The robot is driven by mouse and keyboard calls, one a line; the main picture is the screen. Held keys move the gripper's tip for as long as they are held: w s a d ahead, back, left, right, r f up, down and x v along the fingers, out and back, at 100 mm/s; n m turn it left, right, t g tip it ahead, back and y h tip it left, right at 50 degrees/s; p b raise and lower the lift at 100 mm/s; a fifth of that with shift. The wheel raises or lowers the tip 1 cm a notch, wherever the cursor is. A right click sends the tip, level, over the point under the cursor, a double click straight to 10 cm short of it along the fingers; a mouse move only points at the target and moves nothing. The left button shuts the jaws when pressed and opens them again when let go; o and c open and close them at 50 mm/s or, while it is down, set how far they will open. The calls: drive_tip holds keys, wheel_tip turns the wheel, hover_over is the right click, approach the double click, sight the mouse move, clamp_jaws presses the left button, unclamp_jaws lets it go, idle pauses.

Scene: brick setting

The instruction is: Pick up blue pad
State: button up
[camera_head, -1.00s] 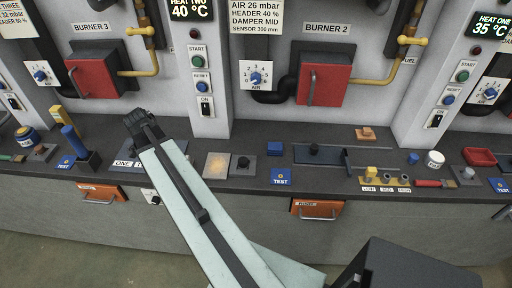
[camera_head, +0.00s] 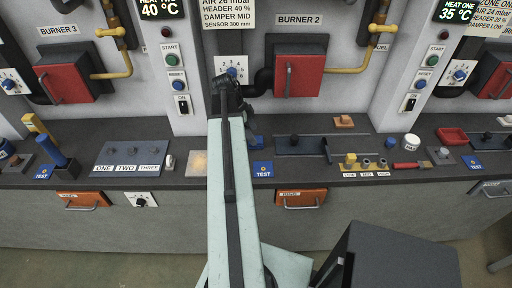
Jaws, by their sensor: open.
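Several blue pads marked TEST lie on the dark bench: one near the middle (camera_head: 263,171), one at the left (camera_head: 43,173) and one at the right (camera_head: 472,164). A small plain blue block (camera_head: 257,141) sits behind the middle pad, partly hidden by my arm. I cannot tell which of these is the blue pad meant. My gripper (camera_head: 227,92) is at the far end of my pale arm, above the back of the bench and left of the middle pad. It is open, and nothing shows in it; its dark fingers are hard to make out.
A panel marked ONE, TWO, THREE (camera_head: 131,157) lies left of my arm. A dark slider plate (camera_head: 300,145), yellow block (camera_head: 350,160), white jar (camera_head: 410,142) and red tray (camera_head: 452,136) are to the right. Burner 2's red box (camera_head: 298,76) stands on the wall behind.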

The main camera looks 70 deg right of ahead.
sight(257, 139)
drive_tip(key=b+x, duration=0.5)
drive_tip(key=shift+w+f, duration=0.1)
drive_tip(key=shift+f, duration=0.1)
drive_tip(key=shift+r, duration=0.2)
drive_tip(key=c, duration=1.4)
wheel_tip(257, 139, up, 10)
drive_tip(key=p, duration=1)
drive_tip(key=shift+c, duration=0.2)
drive_tip(key=o, duration=0.7)
drive_tip(key=c, duration=0.5)
drive_tip(key=shift+c, duration=0.2)
